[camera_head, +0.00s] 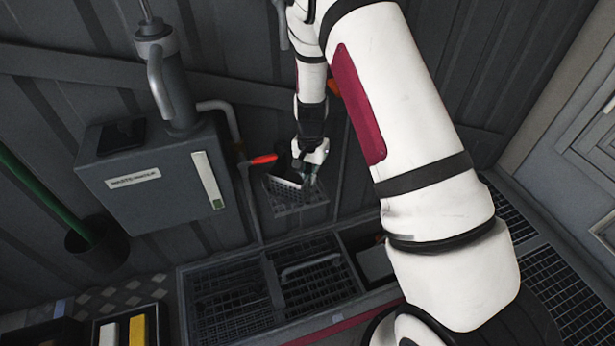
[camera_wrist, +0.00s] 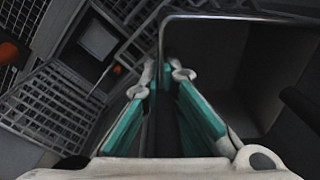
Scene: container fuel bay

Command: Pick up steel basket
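A small grey wire basket (camera_head: 300,196), which looks like the steel basket, is in front of the ribbed wall in the head view. Whether it hangs there or is held is unclear. My gripper (camera_head: 312,172) is at its upper right part, pointing down. In the wrist view my two teal-padded fingers (camera_wrist: 164,80) lie on either side of a dark upright wall. That wall belongs to a dark, smooth-sided container (camera_wrist: 235,65) with a lighter rim, on the right. Contact between pads and wall is hidden. Wire mesh (camera_wrist: 60,105) shows at the left.
A grey waste-water box (camera_head: 155,185) with pipes is on the wall at left. A red lever (camera_head: 263,159) is just left of the wire basket. Below, a floor bin (camera_head: 183,300) holds more wire baskets. A tray with yellow and white items (camera_head: 137,329) is at lower left.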

